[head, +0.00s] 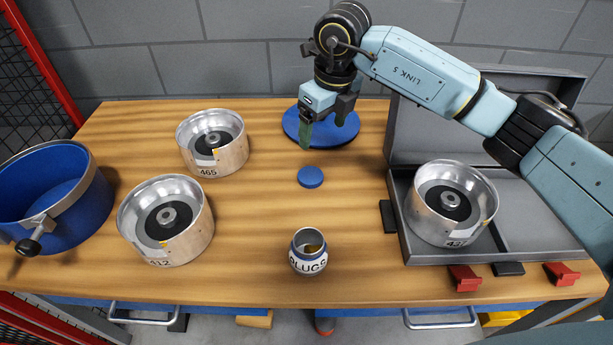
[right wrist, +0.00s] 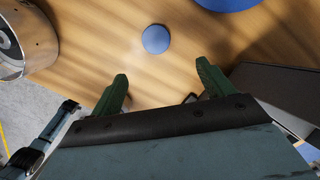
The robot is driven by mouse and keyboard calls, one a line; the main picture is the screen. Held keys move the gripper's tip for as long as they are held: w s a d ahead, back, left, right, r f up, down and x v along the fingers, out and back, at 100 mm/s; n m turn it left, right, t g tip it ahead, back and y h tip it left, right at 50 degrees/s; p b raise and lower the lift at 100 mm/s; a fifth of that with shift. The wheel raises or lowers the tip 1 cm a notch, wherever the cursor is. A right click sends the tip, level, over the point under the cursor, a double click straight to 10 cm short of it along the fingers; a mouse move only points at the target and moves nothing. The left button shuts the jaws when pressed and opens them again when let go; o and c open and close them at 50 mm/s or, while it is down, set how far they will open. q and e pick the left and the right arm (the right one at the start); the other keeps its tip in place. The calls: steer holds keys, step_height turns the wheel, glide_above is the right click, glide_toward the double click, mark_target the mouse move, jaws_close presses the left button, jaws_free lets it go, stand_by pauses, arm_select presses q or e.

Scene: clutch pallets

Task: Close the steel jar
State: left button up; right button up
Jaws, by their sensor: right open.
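The steel jar (head: 308,252), labelled "PLUGS", stands upright and open near the front middle of the wooden table, with something yellowish inside. A small blue round lid (head: 310,177) lies flat on the table behind the jar, apart from it. The lid also shows in the right wrist view (right wrist: 155,39), ahead of the fingers. My right gripper (head: 323,128) is open and empty, above the table behind the small lid and in front of the large blue disc. In the right wrist view its green fingers (right wrist: 163,84) are spread with nothing between them. My left gripper is not in view.
Metal clutch drums stand at the left (head: 213,143) (head: 166,221). Another drum (head: 450,203) sits in the open grey case (head: 540,225) at right. A blue pot (head: 60,200) is at far left. A large blue disc (head: 340,137) lies at the back. The table between jar and lid is clear.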

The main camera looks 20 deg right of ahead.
glide_above(311, 175)
steer(key=d, duration=0.1)
steer(key=f, duration=0.8)
steer(key=shift+s+d+f, duration=0.1)
steer(key=shift+s+f, duration=0.15)
steer(key=shift+s, duration=0.05)
steer(key=f, duration=0.2)
steer(key=a+f, duration=0.1)
steer(key=f, duration=0.2)
steer(key=shift+w+a+f+b, duration=0.1)
steer(key=shift+w+b, duration=0.1)
steer(key=shift+b, duration=0.2)
steer(key=shift+c, duration=0.4)
steer(key=c, duration=1)
